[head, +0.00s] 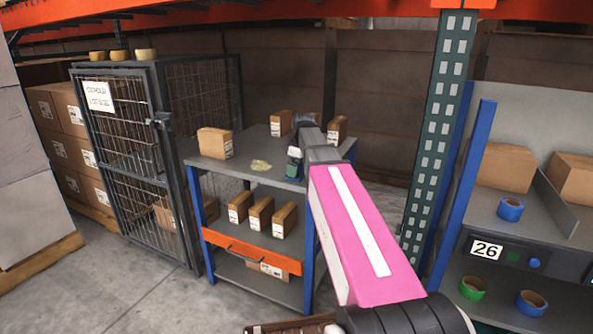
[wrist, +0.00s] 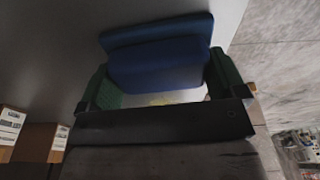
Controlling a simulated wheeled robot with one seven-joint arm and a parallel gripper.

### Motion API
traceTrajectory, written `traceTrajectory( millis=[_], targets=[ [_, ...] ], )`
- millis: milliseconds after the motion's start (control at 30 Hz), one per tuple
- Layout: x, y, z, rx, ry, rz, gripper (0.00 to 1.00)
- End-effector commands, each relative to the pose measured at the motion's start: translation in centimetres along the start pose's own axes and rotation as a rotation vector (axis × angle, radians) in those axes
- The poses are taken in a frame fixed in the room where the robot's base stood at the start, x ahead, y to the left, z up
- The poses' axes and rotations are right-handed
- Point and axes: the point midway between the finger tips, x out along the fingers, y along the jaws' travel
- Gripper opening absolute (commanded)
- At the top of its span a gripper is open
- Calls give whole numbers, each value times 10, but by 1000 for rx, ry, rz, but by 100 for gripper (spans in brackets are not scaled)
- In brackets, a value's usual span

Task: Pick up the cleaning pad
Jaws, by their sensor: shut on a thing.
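A dark blue, soft-edged block, which looks like the cleaning pad (wrist: 155,52), fills the space between the green fingertips of my gripper (wrist: 165,84) in the wrist view. A finger touches or nearly touches each side of it, and my gripper is shut on it. In the head view my gripper (head: 294,168) is at the right part of the grey shelf top (head: 235,172). The pad cannot be made out there. I cannot tell whether it still touches the shelf.
A crumpled yellowish thing (head: 261,165) lies left of my gripper. A carton (head: 215,142) stands at the shelf's left, with others behind. Several cartons (head: 260,217) stand on the level below. A green post (head: 437,130) and a rack with tape rolls (head: 510,209) are right.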

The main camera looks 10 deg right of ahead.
Motion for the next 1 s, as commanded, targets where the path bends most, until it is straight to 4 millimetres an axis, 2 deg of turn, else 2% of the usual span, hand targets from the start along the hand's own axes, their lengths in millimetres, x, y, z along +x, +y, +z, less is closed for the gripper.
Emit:
traceTrajectory(
  millis=[267, 467, 1000],
  targets=[
    [-15, 0, -2, 0, 0, 0, 65],
    [-40, 1, -6, 0, 1, 1, 65],
    [-79, -62, -64, -2, 0, 0, 65]
  ],
)
